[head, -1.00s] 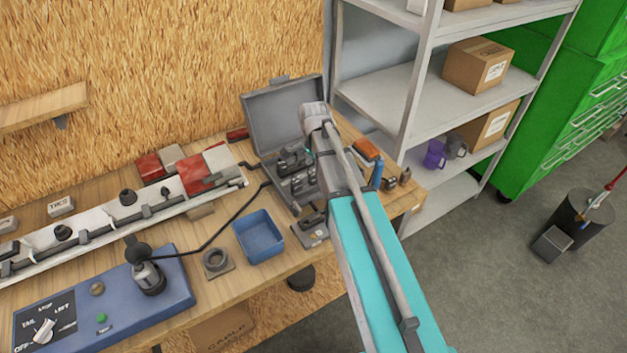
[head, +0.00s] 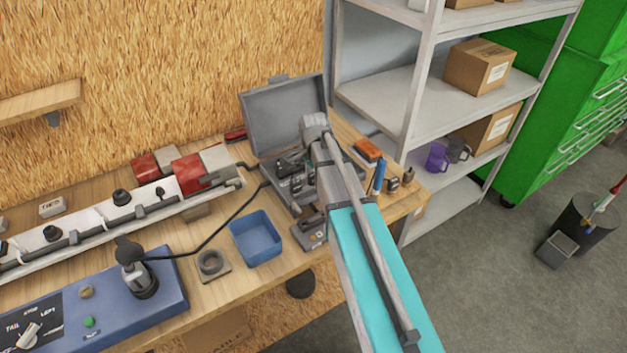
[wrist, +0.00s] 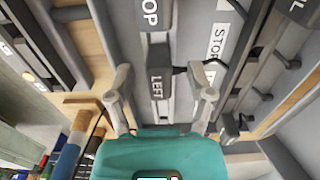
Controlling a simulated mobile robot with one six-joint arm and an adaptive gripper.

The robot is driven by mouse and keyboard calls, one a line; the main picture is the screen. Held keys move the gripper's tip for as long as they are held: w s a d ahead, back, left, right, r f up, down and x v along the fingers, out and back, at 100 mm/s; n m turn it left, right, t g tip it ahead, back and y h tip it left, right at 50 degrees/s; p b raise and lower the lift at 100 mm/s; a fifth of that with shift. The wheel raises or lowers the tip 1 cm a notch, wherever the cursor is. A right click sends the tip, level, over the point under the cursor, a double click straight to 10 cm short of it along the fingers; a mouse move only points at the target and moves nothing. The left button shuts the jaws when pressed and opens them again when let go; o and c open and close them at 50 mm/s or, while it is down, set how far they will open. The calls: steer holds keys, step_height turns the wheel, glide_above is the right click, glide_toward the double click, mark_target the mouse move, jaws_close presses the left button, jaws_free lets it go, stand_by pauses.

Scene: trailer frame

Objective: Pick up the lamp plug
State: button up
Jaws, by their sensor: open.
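The open grey case (head: 282,115) stands at the back right of the bench, with several dark grey plugs (head: 290,178) inside. In the wrist view a dark grey plug labelled LEFT (wrist: 158,82) lies between the two fingers of my gripper (wrist: 160,68). The fingers are open, with a gap on both sides of that plug, and contact is not visible. Neighbouring labels read STOP (wrist: 148,14) and STOP (wrist: 216,42). No label reading lamp is visible. In the head view my arm hides part of the case and most of the gripper.
A blue tray (head: 257,237) and a grey ring-shaped part (head: 211,263) sit left of my arm. A blue control box (head: 110,307) with a cabled plug and a long light bar (head: 95,226) fill the bench's left. Shelving (head: 385,95) stands close on the right.

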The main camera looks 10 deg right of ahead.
steer(key=c, duration=0.8)
steer(key=shift+r, duration=0.2)
steer(key=shift+c, duration=0.2)
steer(key=shift+r+p, duration=0.75)
steer(key=shift+p, duration=0.2)
steer(key=s+r+p, duration=1.1)
steer(key=s, duration=0.3)
steer(key=shift+d, duration=0.25)
